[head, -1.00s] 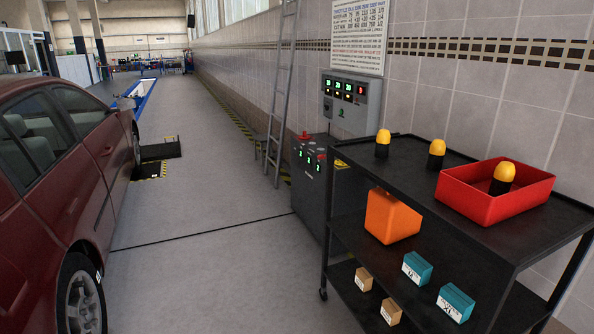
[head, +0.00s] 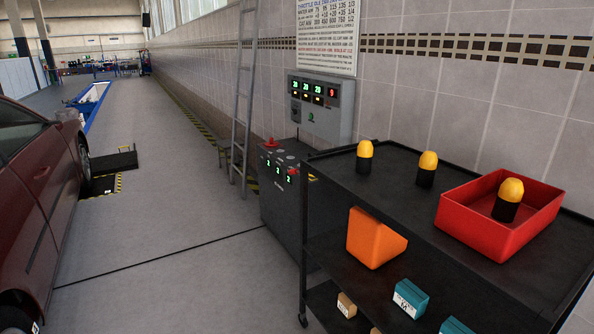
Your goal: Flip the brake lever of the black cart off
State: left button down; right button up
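The black cart (head: 385,192) stands at the right in the head view, close by the tiled wall. It has a dark top shelf and lower shelves on black posts. I cannot make out a brake lever at this size. Neither of my grippers is in view.
On the cart are two yellow-capped black items, a red bin (head: 497,232) holding another, an orange bin (head: 374,238) and small boxes. A grey control cabinet (head: 283,200) and ladder (head: 243,95) stand behind. A dark red car (head: 35,190) is at left; the floor between is clear.

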aim_at(296, 172)
jog(key=i+j+u, duration=0.15)
jog(key=i+u, duration=0.25)
jog(key=i, duration=0.6)
jog(key=i+l+u, duration=0.2)
jog(key=i+u, duration=0.25)
jog(key=i, duration=0.55)
